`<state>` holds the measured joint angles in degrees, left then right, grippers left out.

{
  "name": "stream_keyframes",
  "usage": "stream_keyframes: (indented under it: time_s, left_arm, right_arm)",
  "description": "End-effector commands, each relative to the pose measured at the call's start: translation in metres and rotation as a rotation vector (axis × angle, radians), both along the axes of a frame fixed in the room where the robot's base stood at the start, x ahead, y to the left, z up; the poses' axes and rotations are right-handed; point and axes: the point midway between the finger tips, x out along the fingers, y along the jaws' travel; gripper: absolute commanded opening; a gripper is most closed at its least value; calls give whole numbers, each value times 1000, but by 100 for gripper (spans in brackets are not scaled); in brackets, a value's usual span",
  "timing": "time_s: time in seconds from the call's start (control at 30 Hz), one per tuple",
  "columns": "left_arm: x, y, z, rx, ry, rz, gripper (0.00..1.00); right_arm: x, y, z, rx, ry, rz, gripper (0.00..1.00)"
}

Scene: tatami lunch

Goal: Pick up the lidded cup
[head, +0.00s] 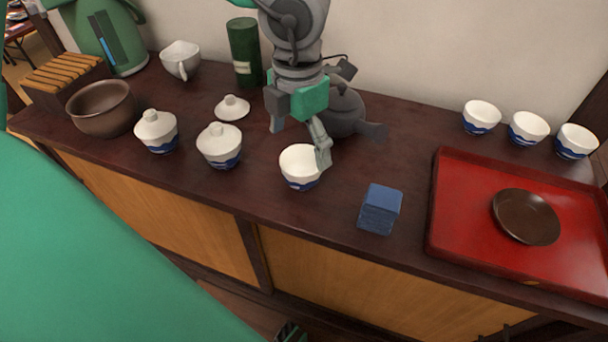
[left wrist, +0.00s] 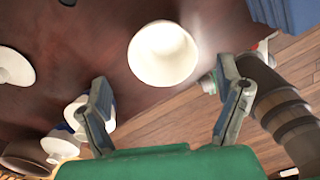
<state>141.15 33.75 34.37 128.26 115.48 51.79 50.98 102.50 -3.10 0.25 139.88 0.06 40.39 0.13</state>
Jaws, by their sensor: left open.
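Two white lidded cups with blue bands stand upright on the dark counter, a left one (head: 156,132) and a right one (head: 220,147). Both also show small at the left edge of the left wrist view. An open cup (head: 300,168) of the same kind, without a lid, stands to their right; its round mouth (left wrist: 163,53) shows in the left wrist view. My left gripper (head: 299,142) is open and empty above and behind this open cup. One finger overlaps the cup's rim in the head view; I cannot tell if they touch. My right gripper is not clearly seen.
A loose white lid (head: 232,108) lies behind the lidded cups. A brown bowl (head: 101,109) is at left, a dark kettle (head: 345,115) behind my gripper. A blue block (head: 380,209) and a red tray (head: 462,255) with a brown plate (head: 526,217) are at right.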

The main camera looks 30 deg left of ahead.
Motion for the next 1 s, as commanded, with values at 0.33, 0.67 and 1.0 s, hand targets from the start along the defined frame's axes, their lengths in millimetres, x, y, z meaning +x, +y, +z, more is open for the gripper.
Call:
stream_keyframes:
  time_s: [0.33, 0.67, 1.0]
  left_arm:
    - [0, -6, -28, 7, -1, -2, 86]
    - [1, -5, -74, 3, 0, -2, 86]
    - [1, -5, -74, 3, -1, -2, 51]
  right_arm:
    - [0, 0, -15, 0, -1, 1, 40]
    - [0, 0, -44, 0, -1, 0, 40]
    - [0, 0, -42, 0, -1, 1, 40]
